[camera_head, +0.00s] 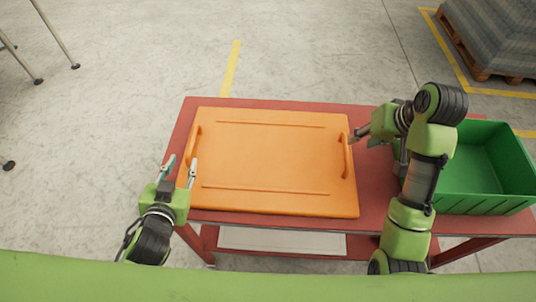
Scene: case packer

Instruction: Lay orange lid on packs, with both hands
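The orange lid (270,160) lies flat above the red table, with a raised handle at its left edge (194,146) and another at its right edge (347,155). Whether it rests on the table or on something beneath cannot be told; no packs show. My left gripper (181,167) is open and empty at the lid's left edge, just in front of the left handle, its fingers pointing away from me. My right gripper (365,138) is at the lid's right edge beside the right handle. Its fingers look spread apart, with nothing between them.
A green crate (485,204) stands on the right end of the red table (372,190), partly behind my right arm; its visible inside looks empty. A white panel (280,241) shows on a lower level. A loaded pallet (495,68) stands on the floor at the top right.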

